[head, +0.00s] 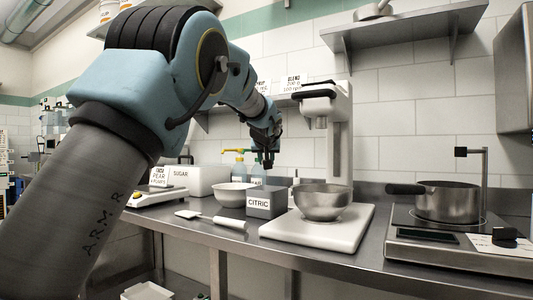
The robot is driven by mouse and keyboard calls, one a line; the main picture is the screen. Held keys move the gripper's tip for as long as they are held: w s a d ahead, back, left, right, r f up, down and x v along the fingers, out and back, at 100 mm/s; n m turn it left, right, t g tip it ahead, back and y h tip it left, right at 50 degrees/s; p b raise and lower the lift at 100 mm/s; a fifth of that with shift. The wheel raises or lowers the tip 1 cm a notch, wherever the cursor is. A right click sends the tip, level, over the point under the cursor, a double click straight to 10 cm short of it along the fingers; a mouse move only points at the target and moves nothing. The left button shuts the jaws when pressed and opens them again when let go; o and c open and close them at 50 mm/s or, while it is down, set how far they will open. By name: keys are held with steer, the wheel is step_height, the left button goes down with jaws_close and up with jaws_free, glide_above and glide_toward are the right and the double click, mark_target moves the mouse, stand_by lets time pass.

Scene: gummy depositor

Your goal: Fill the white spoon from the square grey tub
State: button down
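The square grey tub (265,208), labelled CITRIC, stands on the steel counter left of the mixer base; I cannot see its contents. My gripper (266,162) hangs above and behind the tub, pointing down, apart from both. Its fingers are small and dark, so I cannot tell whether they are open.
A white bowl (233,195) stands left of the tub. A mixer with a steel bowl (322,202) on a white base (310,234) is at right. A hotplate (460,244) holds a saucepan (447,203). A SUGAR box (203,179), a scale (158,196) and pump bottles (239,170) stand behind.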

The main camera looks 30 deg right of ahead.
steer(key=shift+w+d+f+g+y+p, duration=0.2)
steer(key=shift+g+y+p, duration=0.6)
steer(key=shift+p, duration=4.2)
steer(key=shift+w+d+r+g+y+p, duration=0.1)
steer(key=shift+w+g+y+p, duration=0.7)
steer(key=shift+p, duration=4.2)
